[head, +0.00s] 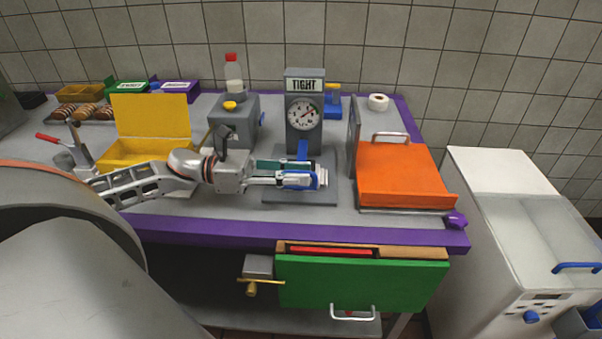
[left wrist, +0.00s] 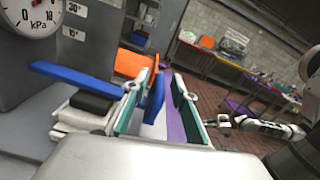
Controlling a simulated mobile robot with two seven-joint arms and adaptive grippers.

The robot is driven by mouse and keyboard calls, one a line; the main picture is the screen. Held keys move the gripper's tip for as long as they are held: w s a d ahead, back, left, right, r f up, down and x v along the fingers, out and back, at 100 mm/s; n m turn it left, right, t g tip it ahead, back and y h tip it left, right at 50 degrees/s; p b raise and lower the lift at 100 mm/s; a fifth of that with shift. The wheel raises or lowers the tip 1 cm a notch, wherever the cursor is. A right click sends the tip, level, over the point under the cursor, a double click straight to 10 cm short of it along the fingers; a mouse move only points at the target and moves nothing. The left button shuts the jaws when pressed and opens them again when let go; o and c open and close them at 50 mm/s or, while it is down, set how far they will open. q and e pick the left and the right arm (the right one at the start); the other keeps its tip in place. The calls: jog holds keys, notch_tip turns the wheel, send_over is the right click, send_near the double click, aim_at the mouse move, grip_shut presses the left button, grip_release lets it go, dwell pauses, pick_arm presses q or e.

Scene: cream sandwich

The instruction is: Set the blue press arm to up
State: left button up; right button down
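The blue press arm (head: 302,148) comes forward from the grey press (head: 303,135), whose sign reads TIGHT above a round gauge. In the left wrist view the arm (left wrist: 75,80) runs nearly level from the press column, slightly down toward my left gripper (left wrist: 158,105). Its far end is partly hidden behind a finger. A blue piece shows between the teal-padded fingers, closer to the left one. My left gripper (head: 308,174) is open in front of the press; contact is unclear. What looks like my right arm shows small in the left wrist view, its fingers unclear.
An orange-lidded box (head: 405,175) stands right of the press. A grey block with a yellow knob (head: 230,105) and a yellow box (head: 150,120) stand left. A green drawer (head: 360,280) sticks out below the purple counter edge (head: 300,238).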

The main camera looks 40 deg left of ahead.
pick_arm(q)
jog(key=shift+w+d, duration=0.25)
jog(key=shift+d, duration=0.15)
grip_shut()
